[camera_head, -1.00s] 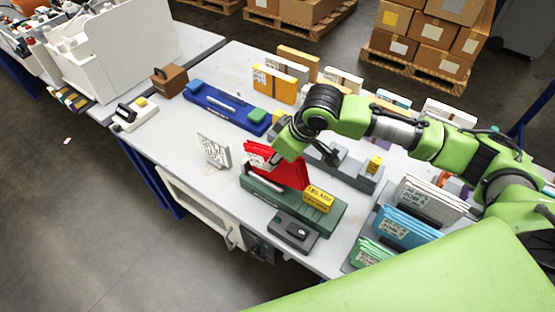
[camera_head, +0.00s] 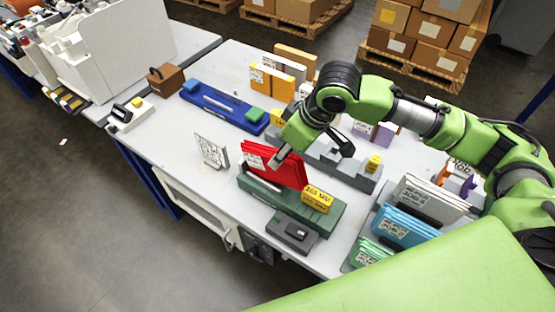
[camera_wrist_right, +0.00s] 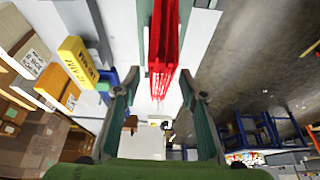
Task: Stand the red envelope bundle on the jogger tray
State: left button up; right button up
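The red envelope bundle (camera_head: 275,168) stands upright, leaning slightly, on the dark green jogger tray (camera_head: 262,190), with a white printed label on its left end. In the right wrist view the bundle (camera_wrist_right: 163,45) lies ahead of the fingers, in line with the gap between them. My right gripper (camera_head: 312,150) is just above and behind the bundle. Its fingers (camera_wrist_right: 159,82) are wide apart with nothing clamped between them. Part of the bundle's top edge is close to one finger; I cannot tell whether they touch. My left gripper is not in view.
A yellow display block (camera_head: 317,198) sits on the tray's right end, with a grey control box (camera_head: 292,232) in front. A white label card (camera_head: 211,150) stands left. A blue tray (camera_head: 224,106) and grey tray (camera_head: 330,160) lie behind. Blue envelopes (camera_head: 402,228) stand right.

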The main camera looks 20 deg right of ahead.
jog(key=v, duration=0.5)
jog(key=shift+s+r, duration=0.2)
jog(key=shift+r, duration=0.15)
jog(key=shift+f, duration=0.1)
